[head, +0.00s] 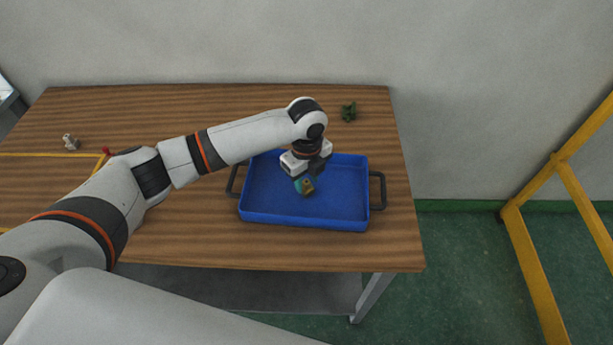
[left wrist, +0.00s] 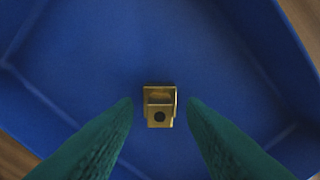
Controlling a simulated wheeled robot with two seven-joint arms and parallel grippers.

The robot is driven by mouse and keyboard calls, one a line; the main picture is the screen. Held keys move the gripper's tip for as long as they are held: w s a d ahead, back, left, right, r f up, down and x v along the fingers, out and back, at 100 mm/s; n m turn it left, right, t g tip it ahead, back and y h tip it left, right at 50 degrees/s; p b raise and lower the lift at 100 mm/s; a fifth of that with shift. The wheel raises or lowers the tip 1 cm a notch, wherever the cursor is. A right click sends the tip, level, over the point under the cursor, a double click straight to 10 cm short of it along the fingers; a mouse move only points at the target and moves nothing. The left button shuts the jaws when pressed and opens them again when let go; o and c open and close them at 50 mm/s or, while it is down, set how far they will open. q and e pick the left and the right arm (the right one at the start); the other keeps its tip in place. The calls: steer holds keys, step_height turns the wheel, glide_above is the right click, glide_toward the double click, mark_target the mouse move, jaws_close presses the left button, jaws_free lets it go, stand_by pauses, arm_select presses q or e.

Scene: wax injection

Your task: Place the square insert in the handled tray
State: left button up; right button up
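The handled tray (head: 265,216) is blue with a dark handle at each end and sits near the right side of the wooden table. The square insert (head: 308,187) is a small brass-coloured block with a dark hole. It shows inside the tray's outline, and the left wrist view shows the insert (left wrist: 158,104) over the blue tray floor. My left gripper (head: 303,184) points down over the tray. Its green fingers (left wrist: 160,112) are open on either side of the insert, with a visible gap at each side. My right gripper is out of view.
A dark green part (head: 348,112) lies on the table behind the tray. A small light-coloured part (head: 70,142) and a red piece (head: 106,151) are at the left by yellow lines. A yellow frame (head: 535,250) stands on the floor at right.

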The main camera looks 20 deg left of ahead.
mark_target(307, 181)
arm_select(q)
step_height(307, 181, up, 12)
steer(key=b, duration=0.2)
steer(key=shift+r, duration=0.2)
stand_by(0.5)
